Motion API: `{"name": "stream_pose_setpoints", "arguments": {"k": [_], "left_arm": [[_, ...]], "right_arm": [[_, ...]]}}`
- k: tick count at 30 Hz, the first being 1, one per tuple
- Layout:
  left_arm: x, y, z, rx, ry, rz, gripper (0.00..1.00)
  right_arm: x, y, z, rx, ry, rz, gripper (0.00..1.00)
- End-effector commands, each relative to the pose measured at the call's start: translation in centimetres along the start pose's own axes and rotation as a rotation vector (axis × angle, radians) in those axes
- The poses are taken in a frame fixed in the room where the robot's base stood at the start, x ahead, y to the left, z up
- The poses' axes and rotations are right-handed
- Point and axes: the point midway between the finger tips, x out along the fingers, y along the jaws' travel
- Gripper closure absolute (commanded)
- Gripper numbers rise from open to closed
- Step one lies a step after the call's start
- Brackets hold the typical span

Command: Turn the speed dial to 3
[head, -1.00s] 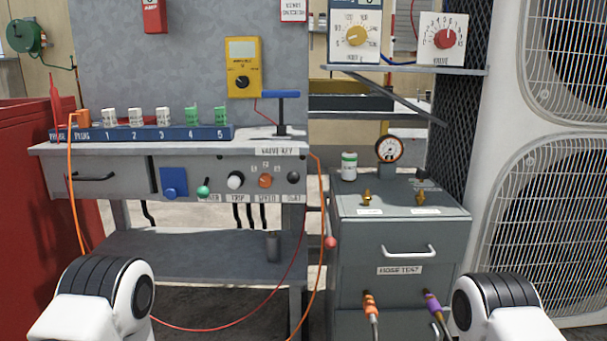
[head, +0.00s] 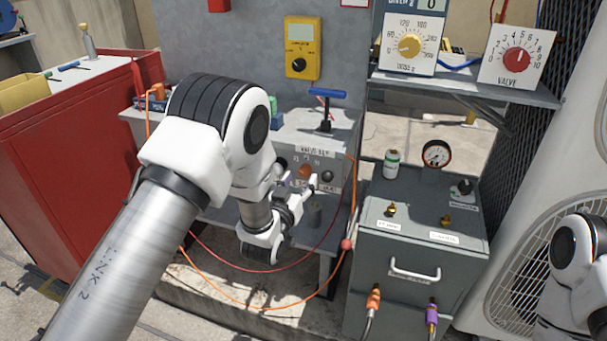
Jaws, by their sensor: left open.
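The orange speed dial (head: 305,171) is on the front panel of the grey workbench, below the valve key label. Small marks sit above it, too small to read here. My left arm reaches across the bench, and my left gripper (head: 301,189) is open just below and in front of the dial. Its fingers partly cover the label under the dial. I cannot tell whether a fingertip touches the dial. My right gripper is out of view; only part of my right arm shows at the right edge.
A dark knob (head: 327,178) sits just right of the dial. A blue-handled valve key (head: 325,96) stands on the bench above. A grey cabinet (head: 405,275) with a gauge (head: 436,153) stands to the right. An orange hose (head: 351,200) hangs between them.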

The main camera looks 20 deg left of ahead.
Motion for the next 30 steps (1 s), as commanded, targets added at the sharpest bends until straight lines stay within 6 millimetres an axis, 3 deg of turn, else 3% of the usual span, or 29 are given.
{"name": "stream_pose_setpoints", "arguments": {"k": [5, 12, 13, 17, 18, 30], "left_arm": [[2.4, 0.0, 0.1, 0.001, 0.001, 0.0, 0.45], [2.7, 0.0, 0.0, 0.001, -0.002, -0.001, 0.45], [2.7, 0.0, 0.0, 0.001, -0.002, -0.001, 0.48], [2.7, 0.0, 0.0, 0.0, -0.001, -0.001, 0.94], [2.7, 0.0, 0.0, 0.0, -0.001, -0.001, 1.0], [2.7, 0.0, 0.0, 0.033, -0.001, -0.001, 1.0]], "right_arm": [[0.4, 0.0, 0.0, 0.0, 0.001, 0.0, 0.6], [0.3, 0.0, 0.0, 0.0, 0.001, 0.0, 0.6], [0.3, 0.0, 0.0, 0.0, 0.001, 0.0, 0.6], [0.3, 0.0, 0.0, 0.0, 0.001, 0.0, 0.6], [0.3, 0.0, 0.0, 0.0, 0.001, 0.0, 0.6], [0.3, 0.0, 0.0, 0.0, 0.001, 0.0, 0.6]]}}
